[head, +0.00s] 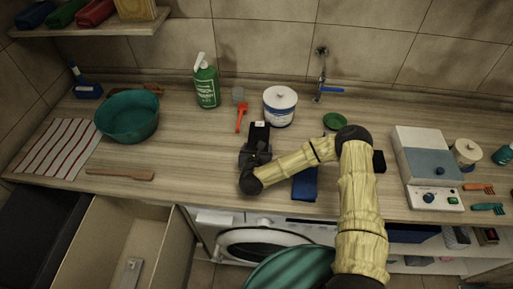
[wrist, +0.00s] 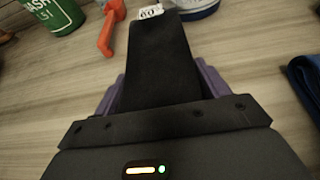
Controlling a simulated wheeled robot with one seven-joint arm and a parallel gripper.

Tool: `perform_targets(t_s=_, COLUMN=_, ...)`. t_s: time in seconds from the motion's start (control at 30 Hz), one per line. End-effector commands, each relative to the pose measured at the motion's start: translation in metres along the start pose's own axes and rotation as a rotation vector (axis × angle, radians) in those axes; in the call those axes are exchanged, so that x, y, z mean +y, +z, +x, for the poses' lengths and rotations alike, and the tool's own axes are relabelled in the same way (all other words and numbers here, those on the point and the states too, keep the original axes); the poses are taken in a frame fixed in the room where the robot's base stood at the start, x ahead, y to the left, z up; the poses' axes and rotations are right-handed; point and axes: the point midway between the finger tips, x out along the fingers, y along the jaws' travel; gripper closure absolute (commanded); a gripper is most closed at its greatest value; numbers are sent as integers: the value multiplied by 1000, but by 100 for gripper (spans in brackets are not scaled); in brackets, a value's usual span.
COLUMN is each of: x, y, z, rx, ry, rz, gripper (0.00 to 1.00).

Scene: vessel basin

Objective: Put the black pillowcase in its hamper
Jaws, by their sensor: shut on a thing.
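The black pillowcase (head: 260,133) is a dark folded piece with a small white tag. In the wrist view the pillowcase (wrist: 165,55) extends forward from between the purple fingers, its tag at the far end. My gripper (head: 256,152) is shut on it over the middle of the counter; whether it touches the counter is unclear. In the wrist view my gripper (wrist: 160,88) hides the near end of the cloth. A black open-topped bin (head: 40,225) and a beige one (head: 130,240) stand at the lower left; no label shows which is the pillowcase's hamper.
A white tub (head: 280,106), red tool (head: 241,118) and green bottle (head: 206,84) stand behind the gripper. A blue folded cloth (head: 304,185) lies right of it. A teal basin (head: 128,118), striped towel (head: 58,147) and wooden paddle (head: 120,174) are left. A washer (head: 255,240) is below.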

Motion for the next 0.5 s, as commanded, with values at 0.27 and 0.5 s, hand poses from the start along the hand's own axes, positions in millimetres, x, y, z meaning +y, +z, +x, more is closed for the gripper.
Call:
perform_targets(t_s=0.27, x=-2, y=-2, z=1, rx=0, ry=-2, rz=1, gripper=6)
perform_targets(t_s=0.5, x=-2, y=-2, z=1, rx=0, ry=-3, rz=1, gripper=4)
